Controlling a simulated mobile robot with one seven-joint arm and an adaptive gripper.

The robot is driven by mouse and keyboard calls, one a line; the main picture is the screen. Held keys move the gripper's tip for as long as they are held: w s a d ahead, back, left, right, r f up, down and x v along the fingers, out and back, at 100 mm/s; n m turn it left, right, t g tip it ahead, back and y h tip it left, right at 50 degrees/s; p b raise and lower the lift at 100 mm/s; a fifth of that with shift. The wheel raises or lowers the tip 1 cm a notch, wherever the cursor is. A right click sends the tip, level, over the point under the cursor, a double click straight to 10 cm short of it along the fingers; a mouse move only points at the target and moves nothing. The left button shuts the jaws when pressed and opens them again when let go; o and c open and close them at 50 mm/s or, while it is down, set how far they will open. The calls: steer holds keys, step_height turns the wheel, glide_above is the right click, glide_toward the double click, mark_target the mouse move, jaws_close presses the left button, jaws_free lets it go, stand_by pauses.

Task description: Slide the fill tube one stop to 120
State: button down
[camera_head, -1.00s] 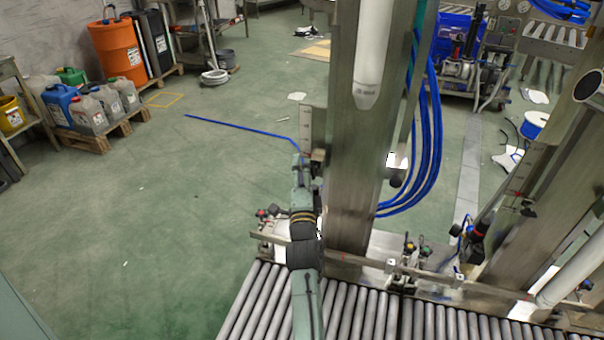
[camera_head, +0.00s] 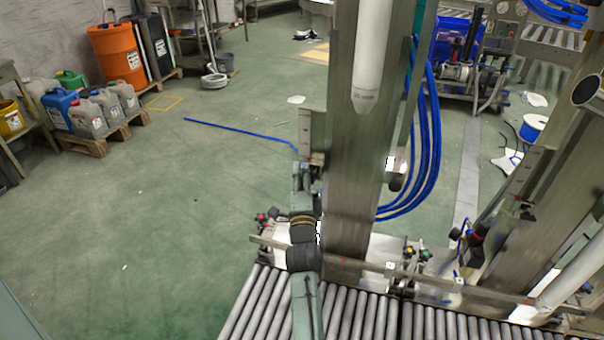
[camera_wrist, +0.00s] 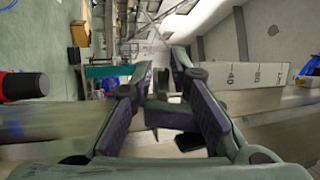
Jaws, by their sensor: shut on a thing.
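The fill tube (camera_head: 370,60) is a white tube with a tapered lower tip, hanging upright along the steel column (camera_head: 345,190). A second white tube (camera_head: 570,268) slants at the right. My gripper (camera_head: 312,162) is at the column's left side, beside a small brownish block under a pale scale strip; its fingers are too small to tell there. In the wrist view my gripper (camera_wrist: 168,108) has its two dark pads on either side of a dark handle piece (camera_wrist: 170,118), shut on it. A white scale (camera_wrist: 250,76) with 40, 80 and a cut-off number lies to the right.
A red-and-black knob (camera_wrist: 25,87) is close at the wrist view's left. Blue hoses (camera_head: 432,150) loop right of the column. A roller conveyor (camera_head: 360,310) runs along the front.

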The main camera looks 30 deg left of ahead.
steer(key=shift+r, duration=0.15)
step_height(320, 180, up, 12)
steer(key=p, duration=0.6)
stand_by(2.2)
stand_by(0.4)
steer(key=c, duration=1.5)
jaws_free()
steer(key=shift+b+v, duration=1.05)
steer(key=shift+v, duration=2.5)
